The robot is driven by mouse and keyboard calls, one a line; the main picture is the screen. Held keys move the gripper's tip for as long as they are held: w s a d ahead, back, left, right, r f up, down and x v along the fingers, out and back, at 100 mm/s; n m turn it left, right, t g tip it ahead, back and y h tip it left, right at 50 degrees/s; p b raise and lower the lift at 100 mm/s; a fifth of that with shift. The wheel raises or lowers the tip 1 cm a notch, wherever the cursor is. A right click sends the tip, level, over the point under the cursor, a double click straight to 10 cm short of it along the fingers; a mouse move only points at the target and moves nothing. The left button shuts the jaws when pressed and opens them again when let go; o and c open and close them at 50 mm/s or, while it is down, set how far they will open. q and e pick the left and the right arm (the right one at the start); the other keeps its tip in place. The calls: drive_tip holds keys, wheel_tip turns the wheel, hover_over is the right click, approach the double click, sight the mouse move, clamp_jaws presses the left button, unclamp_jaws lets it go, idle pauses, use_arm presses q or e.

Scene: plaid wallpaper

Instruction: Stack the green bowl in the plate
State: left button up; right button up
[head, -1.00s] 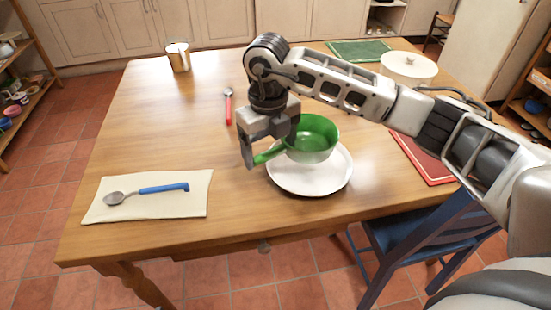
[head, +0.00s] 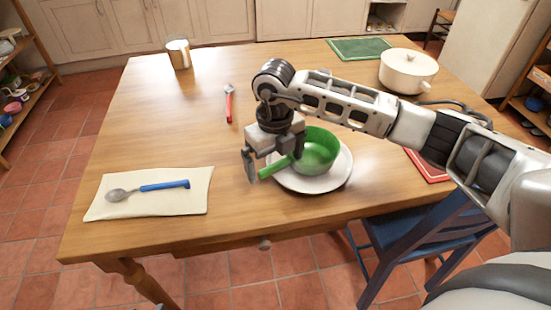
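The green bowl (head: 320,152), which has a long green handle (head: 275,168), sits over the white plate (head: 318,185) near the table's front edge. The bowl covers the back and middle of the plate and looks to rest in it. Its handle points to the front left, past the plate's rim. My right gripper (head: 272,160) is at the handle, fingers pointing down. Its fingers look spread, one left of the handle and one by the bowl's side. The gripper hides part of the bowl's left side. My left gripper is not in view.
A cream pot (head: 408,75) and a green mat (head: 358,49) are at the back right. A red mat (head: 428,168) lies partly under my arm.

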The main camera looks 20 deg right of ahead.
wheel_tip(320, 180, up, 12)
drive_tip(key=shift+r, duration=0.2)
idle(0.4)
